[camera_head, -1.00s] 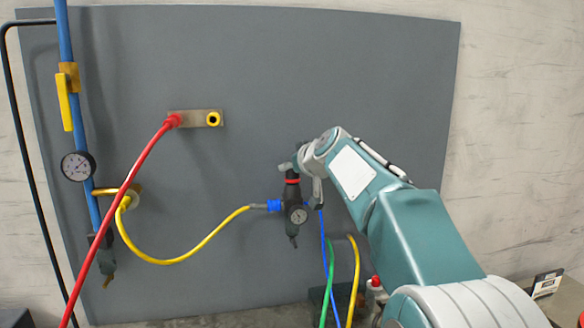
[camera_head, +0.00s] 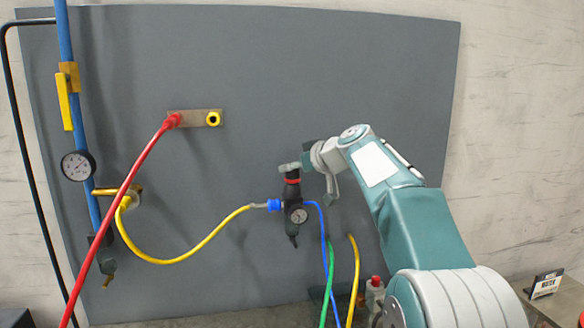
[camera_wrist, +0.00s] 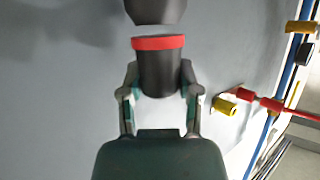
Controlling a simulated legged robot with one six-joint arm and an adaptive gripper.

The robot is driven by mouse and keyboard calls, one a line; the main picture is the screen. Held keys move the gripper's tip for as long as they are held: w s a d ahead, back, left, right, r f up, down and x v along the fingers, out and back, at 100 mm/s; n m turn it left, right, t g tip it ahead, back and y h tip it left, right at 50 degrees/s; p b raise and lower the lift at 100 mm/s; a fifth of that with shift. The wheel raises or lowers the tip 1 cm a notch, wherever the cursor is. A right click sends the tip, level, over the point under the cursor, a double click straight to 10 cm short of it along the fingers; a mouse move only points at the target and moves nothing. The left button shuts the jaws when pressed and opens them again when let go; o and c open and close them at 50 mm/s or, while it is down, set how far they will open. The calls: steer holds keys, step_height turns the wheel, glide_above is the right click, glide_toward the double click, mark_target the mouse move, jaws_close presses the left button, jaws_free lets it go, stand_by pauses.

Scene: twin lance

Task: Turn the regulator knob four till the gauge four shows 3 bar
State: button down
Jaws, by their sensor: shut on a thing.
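The black regulator (camera_head: 293,193) with a red ring hangs in the middle of the grey panel. Its knob (camera_head: 292,175) is the dark cylinder at the top; the wrist view shows it (camera_wrist: 159,74) close up. My gripper (camera_head: 287,167) is at the knob, and its two fingers (camera_wrist: 160,90) are shut on the knob from both sides. The small round gauge (camera_head: 299,215) sits on the front of the regulator; its needle is too small to read. No number label is legible. The gauge is not seen in the wrist view.
A yellow hose (camera_head: 190,255) joins the regulator's left side and a blue hose (camera_head: 322,235) its right. A red hose (camera_head: 140,170) crosses at left. A blue pipe (camera_head: 67,40) carries a yellow valve handle (camera_head: 64,102) and another gauge (camera_head: 76,166).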

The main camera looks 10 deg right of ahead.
steer(key=shift+c, duration=1.4)
jaws_free()
steer(key=shift+w+f, duration=0.1)
steer(key=v, duration=1.2)
